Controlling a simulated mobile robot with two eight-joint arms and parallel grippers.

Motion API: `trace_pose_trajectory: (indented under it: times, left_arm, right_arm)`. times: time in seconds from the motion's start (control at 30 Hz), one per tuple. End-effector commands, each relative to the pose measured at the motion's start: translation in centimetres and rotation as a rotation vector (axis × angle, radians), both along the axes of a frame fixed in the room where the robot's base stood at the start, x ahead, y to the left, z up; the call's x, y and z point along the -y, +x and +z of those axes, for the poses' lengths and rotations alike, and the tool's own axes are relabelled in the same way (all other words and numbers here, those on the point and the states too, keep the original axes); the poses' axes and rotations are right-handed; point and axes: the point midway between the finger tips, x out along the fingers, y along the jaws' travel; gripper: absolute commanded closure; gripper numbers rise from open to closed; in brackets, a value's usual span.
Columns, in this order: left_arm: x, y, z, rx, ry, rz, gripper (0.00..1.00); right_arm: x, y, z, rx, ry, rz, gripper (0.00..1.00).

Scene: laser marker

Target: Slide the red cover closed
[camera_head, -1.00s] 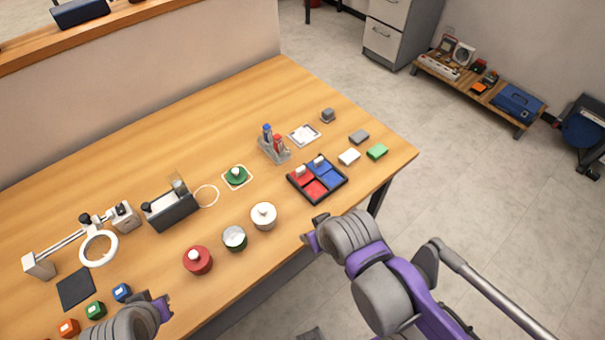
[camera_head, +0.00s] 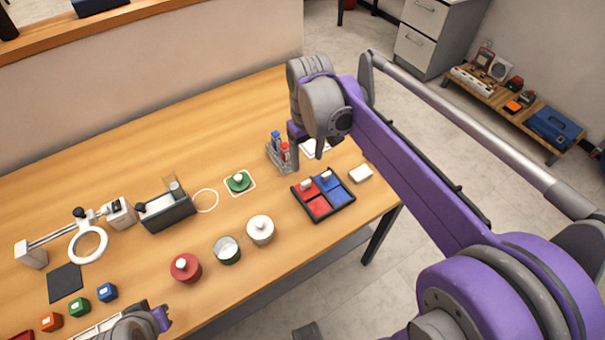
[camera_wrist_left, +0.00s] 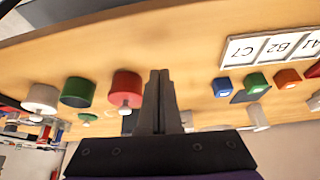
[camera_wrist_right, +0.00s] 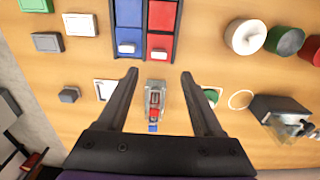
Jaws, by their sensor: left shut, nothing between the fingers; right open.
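A black-framed tray (camera_head: 337,209) lies on the table at the right with a red column and a blue column. The red cover (camera_head: 305,187), with a white knob, is at the far end of the red column; a red area (camera_head: 318,206) lies nearer me. In the right wrist view, the red cover (camera_wrist_right: 161,43) is at the top right of centre. My right gripper (camera_head: 306,155) is open and empty, above the table beyond the tray, near the marker holder (camera_wrist_right: 156,87). My left gripper (camera_head: 164,318) is shut and empty at the front edge; its fingers show in the left wrist view (camera_wrist_left: 160,76).
A red pot (camera_head: 186,269), a green-sided pot (camera_head: 227,251) and a white pot (camera_head: 260,231) stand left of the tray. A white block (camera_head: 361,173) lies right of it. A green knob (camera_head: 238,182) sits on a white square. A ring magnifier (camera_head: 88,244) stands at far left.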

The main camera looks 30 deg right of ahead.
Motion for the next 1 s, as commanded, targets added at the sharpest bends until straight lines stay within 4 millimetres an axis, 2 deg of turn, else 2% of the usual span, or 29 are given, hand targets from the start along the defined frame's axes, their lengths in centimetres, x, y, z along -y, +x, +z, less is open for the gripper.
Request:
trace_pose_trajectory:
  times: [0.17, 0.27, 0.5, 0.7, 0.83, 1.0]
  left_arm:
    - [0.0, -0.1, -0.2, -0.001, 0.000, 0.000, 1.00]
    - [0.0, -0.1, -0.3, -0.002, 0.000, 0.000, 1.00]
    - [0.0, -0.2, -0.7, -0.004, 0.000, 0.000, 1.00]
    - [0.0, -0.3, -1.0, -0.006, 0.000, 0.000, 1.00]
    - [0.0, -0.3, -1.1, -0.006, 0.000, 0.000, 1.00]
    - [0.0, -0.3, -1.1, -0.006, 0.000, 0.000, 1.00]
  right_arm:
    - [0.4, 0.6, -0.6, -0.021, 0.003, 0.002, 0.32]
    - [0.4, 0.6, -1.9, -0.021, 0.003, 0.003, 0.32]
    - [0.4, 0.6, -6.5, -0.020, 0.003, 0.003, 0.32]
    - [0.3, 0.6, -9.5, -0.019, 0.002, 0.003, 0.32]
    - [0.3, 0.6, -10.5, -0.019, 0.002, 0.003, 0.32]
    - [0.3, 0.5, -10.8, -0.018, 0.003, 0.003, 0.32]
